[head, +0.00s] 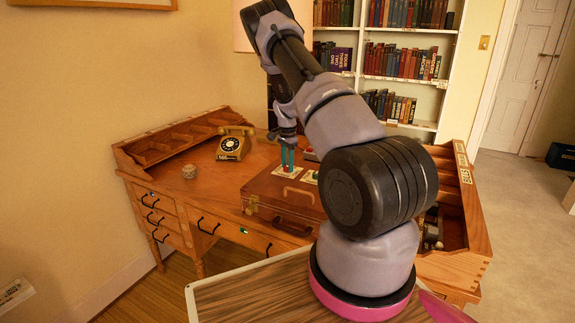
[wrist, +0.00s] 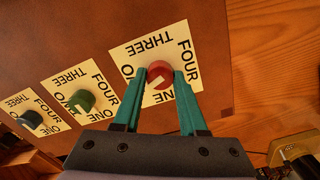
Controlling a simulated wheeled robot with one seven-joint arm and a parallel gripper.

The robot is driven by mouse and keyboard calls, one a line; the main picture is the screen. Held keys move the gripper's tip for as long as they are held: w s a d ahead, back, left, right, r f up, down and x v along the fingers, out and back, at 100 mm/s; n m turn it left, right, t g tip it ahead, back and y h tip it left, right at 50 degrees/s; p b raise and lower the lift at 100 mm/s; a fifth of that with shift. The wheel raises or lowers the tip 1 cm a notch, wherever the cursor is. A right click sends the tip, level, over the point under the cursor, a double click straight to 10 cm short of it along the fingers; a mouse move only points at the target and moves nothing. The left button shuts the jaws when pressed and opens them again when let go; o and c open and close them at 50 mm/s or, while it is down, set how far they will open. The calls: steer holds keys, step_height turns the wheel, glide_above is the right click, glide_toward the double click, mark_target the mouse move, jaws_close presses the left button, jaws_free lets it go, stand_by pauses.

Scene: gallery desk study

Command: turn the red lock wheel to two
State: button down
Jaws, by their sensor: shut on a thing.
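The red lock wheel (wrist: 160,73) sits on a cream card (wrist: 126,53) printed with number words. In the wrist view THREE is at the top, FOUR at the right and ONE at the bottom. The word at the left is mostly behind a finger. A pale mark shows on the wheel, but I cannot tell which word it points to. My gripper (wrist: 159,78) has its two teal fingers shut on the wheel's sides. In the head view my gripper (head: 287,160) reaches down to the lid of the brown case (head: 255,188).
A green wheel (wrist: 82,101) and a dark blue wheel (wrist: 31,119) sit on similar cards beside the red one. A yellow dial telephone (head: 230,147) and a small round object (head: 188,173) stand on the desk (head: 205,196) to the left.

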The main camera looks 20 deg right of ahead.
mark_target(287, 166)
steer(key=shift+m, duration=2)
steer(key=shift+c, duration=2.2)
jaws_free()
step_height(287, 166, up, 11)
steer(key=shift+f, duration=0.1)
